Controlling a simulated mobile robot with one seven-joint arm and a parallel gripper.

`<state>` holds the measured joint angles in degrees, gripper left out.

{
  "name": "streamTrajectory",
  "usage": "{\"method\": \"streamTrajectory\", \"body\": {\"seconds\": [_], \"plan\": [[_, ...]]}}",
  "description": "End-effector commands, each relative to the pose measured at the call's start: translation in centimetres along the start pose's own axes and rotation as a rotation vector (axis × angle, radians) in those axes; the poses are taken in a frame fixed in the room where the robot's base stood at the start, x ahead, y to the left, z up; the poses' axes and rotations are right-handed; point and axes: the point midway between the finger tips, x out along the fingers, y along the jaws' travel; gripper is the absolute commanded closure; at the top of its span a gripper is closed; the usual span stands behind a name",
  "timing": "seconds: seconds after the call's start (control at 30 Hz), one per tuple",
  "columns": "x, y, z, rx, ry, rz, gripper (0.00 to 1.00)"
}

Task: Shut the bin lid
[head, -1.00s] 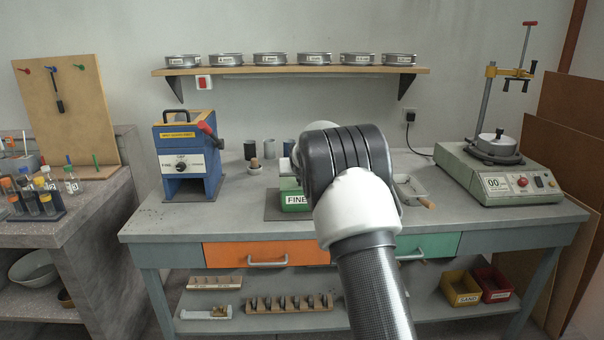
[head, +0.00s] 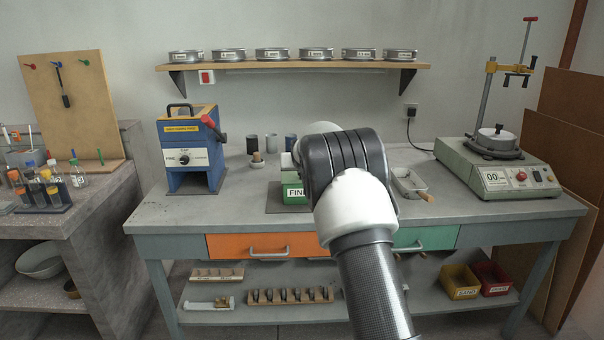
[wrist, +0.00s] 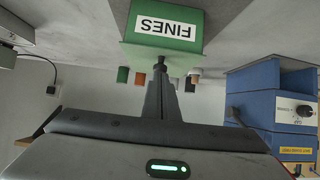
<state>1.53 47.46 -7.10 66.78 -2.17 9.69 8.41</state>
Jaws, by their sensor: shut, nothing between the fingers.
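The green bin with the FINES label (head: 293,192) stands on a dark mat on the bench, partly hidden behind my arm in the head view. In the wrist view, which is upside down, the bin (wrist: 172,42) fills the top middle, with its label facing the camera. My gripper (wrist: 161,68) is shut and empty. Its fingertips overlap the bin's upper edge in that picture; I cannot tell whether they touch. In the head view my arm hides the gripper.
A blue machine with a red lever (head: 190,150) stands left of the bin. A metal scoop or tray (head: 408,182) lies right of my arm. A green shaker (head: 497,170) is at far right.

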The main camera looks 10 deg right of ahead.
Motion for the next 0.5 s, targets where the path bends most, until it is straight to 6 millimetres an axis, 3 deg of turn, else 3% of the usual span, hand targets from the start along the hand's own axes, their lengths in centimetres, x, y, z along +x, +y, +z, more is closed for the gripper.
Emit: {"method": "streamTrajectory", "body": {"seconds": [0.03,0.3,0.5], "plan": [[0.4,-0.2,2.1,-0.001,-0.048,0.0,1.0],[-3.1,0.0,-2.8,0.001,-0.001,-0.003,1.0],[-5.3,-0.1,1.2,-0.001,0.0,-0.002,1.0]]}}
